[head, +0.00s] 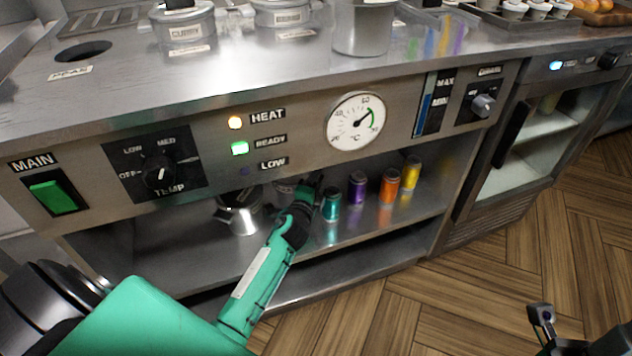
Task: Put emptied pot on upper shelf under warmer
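A shiny metal pot (240,214) stands on the upper shelf (190,262) under the warmer (290,135), towards its left side; its top is partly hidden by the warmer's front panel. My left arm reaches into the shelf opening from below. My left gripper (311,186) is just right of the pot, close to the teal can; its fingertips are small and partly hidden, so I cannot tell whether they are open or hold a handle. My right gripper (543,318) shows only in part, dark, over the floor at the lower right.
A teal can (331,204), a purple can (357,187), an orange can (389,186) and a yellow can (411,172) stand in a row on the same shelf. A metal container (365,28) and lidded pots (183,24) stand on the counter. A lower shelf (350,262) looks empty.

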